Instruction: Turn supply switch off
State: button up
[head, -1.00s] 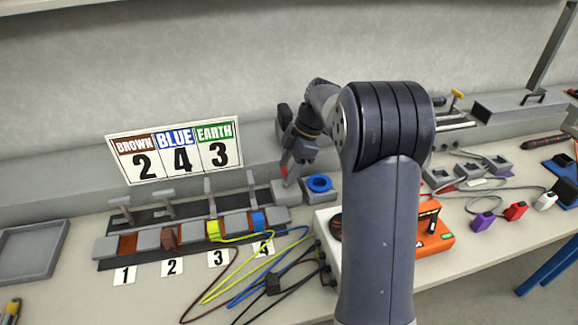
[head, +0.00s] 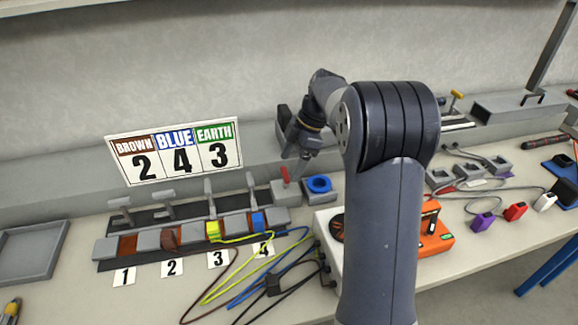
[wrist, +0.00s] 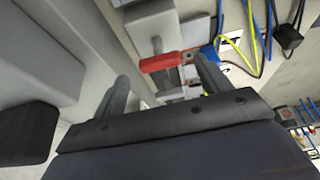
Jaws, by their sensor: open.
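The supply switch is a small grey box (head: 286,195) with a red lever (head: 286,175) on top, at the right end of the terminal row in the head view. In the wrist view the red lever (wrist: 162,62) lies crosswise just beyond my fingertips, with part of the grey box (wrist: 152,25) above it. My gripper (head: 302,166) is open and points down, just right of the lever in the head view. In the wrist view its two fingers (wrist: 163,85) are spread apart with nothing between them. I cannot tell whether a finger touches the lever.
The terminal row (head: 150,241) with raised clamp levers is on the left. The wall ledge (head: 60,180) lies behind.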

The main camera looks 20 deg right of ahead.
aim_at(285, 175)
jog(key=v, duration=0.8)
jog(key=shift+d+r+p, duration=0.15)
jog(key=shift+r+p, duration=0.1)
jog(key=shift+p, duration=0.05)
jog(key=shift+f, duration=0.1)
jog(key=x, duration=1)
jog(key=shift+a+f+b, duration=0.25)
jog(key=shift+a+b, duration=0.05)
jog(key=shift+b, duration=0.1)
